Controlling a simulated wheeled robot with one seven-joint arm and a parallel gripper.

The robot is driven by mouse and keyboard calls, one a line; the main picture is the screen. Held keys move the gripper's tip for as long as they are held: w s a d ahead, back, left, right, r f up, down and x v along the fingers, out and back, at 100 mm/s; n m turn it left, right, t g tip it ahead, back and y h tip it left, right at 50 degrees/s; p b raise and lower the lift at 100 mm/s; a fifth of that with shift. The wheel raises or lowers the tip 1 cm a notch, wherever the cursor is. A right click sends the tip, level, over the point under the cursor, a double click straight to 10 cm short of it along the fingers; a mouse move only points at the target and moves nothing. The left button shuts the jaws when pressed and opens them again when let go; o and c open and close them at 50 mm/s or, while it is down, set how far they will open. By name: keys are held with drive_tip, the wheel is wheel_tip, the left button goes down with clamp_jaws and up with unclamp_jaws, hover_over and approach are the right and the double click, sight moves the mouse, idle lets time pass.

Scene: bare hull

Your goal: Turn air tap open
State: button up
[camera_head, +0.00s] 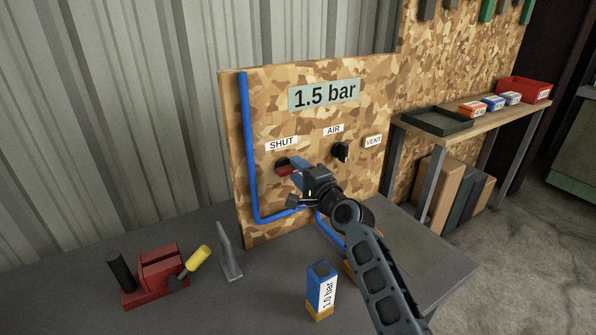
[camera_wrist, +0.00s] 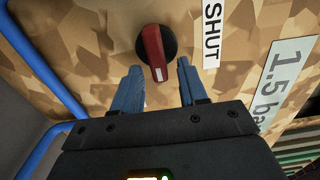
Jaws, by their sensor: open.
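A tap with a red handle (camera_wrist: 152,50) on a black round base sits on the chipboard panel (camera_head: 330,120), beside the SHUT label (camera_head: 282,143). In the head view the red tap (camera_head: 284,169) is partly hidden by my gripper. My gripper (camera_head: 297,170) is open in front of the panel. In the wrist view its two blue fingers (camera_wrist: 159,76) lie either side of the handle's lower end; contact is not visible. A black knob (camera_head: 341,152) sits below the AIR label (camera_head: 333,130), left of the VENT label (camera_head: 373,141). A sign (camera_head: 325,94) reads 1.5 bar.
Blue pipe (camera_head: 247,150) runs down the panel's left side and along its bottom. On the grey bench stand a red vise-like fixture (camera_head: 160,270) with a yellow handle, a grey bracket (camera_head: 229,254) and a block (camera_head: 321,285) marked 1.0 bar. A shelf (camera_head: 470,125) with boxes stands right.

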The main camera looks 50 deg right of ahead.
drive_tip(key=v, duration=0.7)
drive_tip(key=shift+b, duration=0.35)
drive_tip(key=shift+s+a, duration=0.1)
drive_tip(key=shift+s, duration=0.1)
